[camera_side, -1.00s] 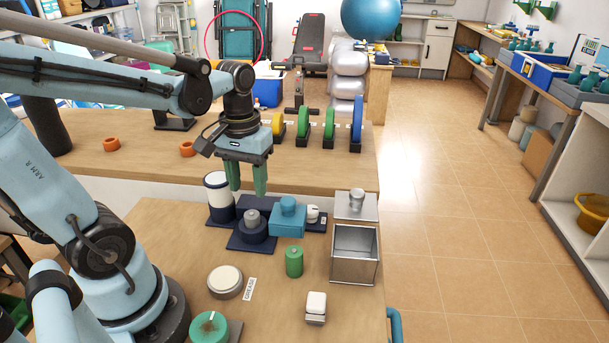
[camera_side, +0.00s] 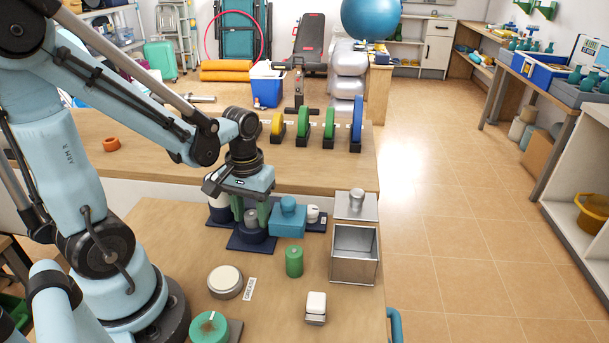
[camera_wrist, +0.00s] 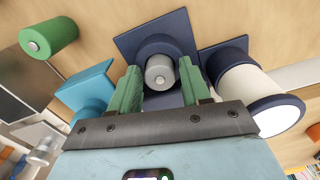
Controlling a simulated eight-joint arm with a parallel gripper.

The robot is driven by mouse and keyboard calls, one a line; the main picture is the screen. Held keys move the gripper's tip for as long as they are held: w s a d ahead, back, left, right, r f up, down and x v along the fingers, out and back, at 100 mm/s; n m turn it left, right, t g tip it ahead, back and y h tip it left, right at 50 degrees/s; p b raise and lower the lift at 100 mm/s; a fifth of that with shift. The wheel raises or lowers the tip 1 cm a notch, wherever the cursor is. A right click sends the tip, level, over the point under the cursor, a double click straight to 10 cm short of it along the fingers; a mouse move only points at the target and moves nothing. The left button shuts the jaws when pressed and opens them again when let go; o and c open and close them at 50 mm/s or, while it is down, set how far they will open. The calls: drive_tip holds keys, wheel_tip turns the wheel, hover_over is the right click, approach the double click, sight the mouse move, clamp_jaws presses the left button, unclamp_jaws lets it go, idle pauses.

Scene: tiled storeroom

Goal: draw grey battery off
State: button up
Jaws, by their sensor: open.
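The grey battery (camera_side: 251,217) stands upright in a round dark blue holder (camera_side: 253,235) on a square dark blue base. In the wrist view the grey battery (camera_wrist: 159,75) shows its round end inside the dark blue holder (camera_wrist: 168,48). My gripper (camera_side: 252,210) points down over the holder, with its green fingers apart. In the wrist view my gripper (camera_wrist: 160,80) has one finger on each side of the battery. I cannot tell whether the fingers touch it.
A green cylinder (camera_side: 294,261) and an open metal bin (camera_side: 353,262) stand in front and to the right.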

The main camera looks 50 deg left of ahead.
sight(252, 213)
drive_tip(key=shift+c, duration=0.4)
clamp_jaws()
drive_tip(key=shift+r, duration=3.05)
